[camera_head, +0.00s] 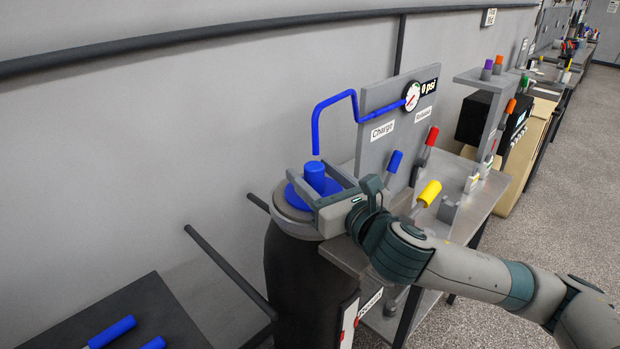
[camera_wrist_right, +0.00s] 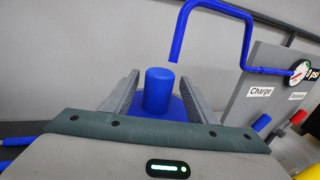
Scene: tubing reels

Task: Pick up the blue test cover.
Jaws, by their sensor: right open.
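The blue test cover (camera_head: 314,177) is a disc with an upright round knob, on top of a dark cylinder (camera_head: 295,280) with a grey rim. My right gripper (camera_head: 321,177) is open, with one finger on each side of the knob. In the right wrist view, the knob of the blue test cover (camera_wrist_right: 159,90) stands between the two fingers of my right gripper (camera_wrist_right: 160,92), with a gap on both sides. The fingers hide parts of the disc. My left gripper is not in view.
A bent blue pipe (camera_head: 317,118) hangs just above the knob and runs to a gauge (camera_head: 411,96) on a grey panel (camera_head: 378,110). Blue, red and yellow handles stand on the bench at right. A dark table (camera_head: 150,300) with blue-handled items is at lower left.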

